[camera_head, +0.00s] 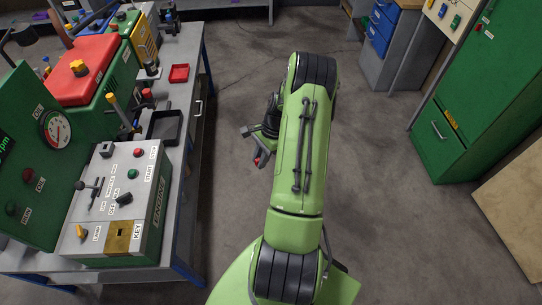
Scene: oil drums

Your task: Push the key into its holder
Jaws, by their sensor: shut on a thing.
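The key holder (118,243) is a brass-coloured plate with a small dark opening, beside the label "KEY" at the front right corner of the grey control panel. My gripper (255,140) is over the floor, to the right of the bench and well apart from the holder. It is small in view and partly hidden by my green arm. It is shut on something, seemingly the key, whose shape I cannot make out. A small red and grey piece shows at its lower side; I cannot tell if it is part of the key.
The control panel (101,207) has a lamp knob, switches and buttons. A black tray (164,126) and a red tray (179,73) lie behind it on the bench. Green cabinets (449,140) stand far right. Open floor lies between bench and cabinets.

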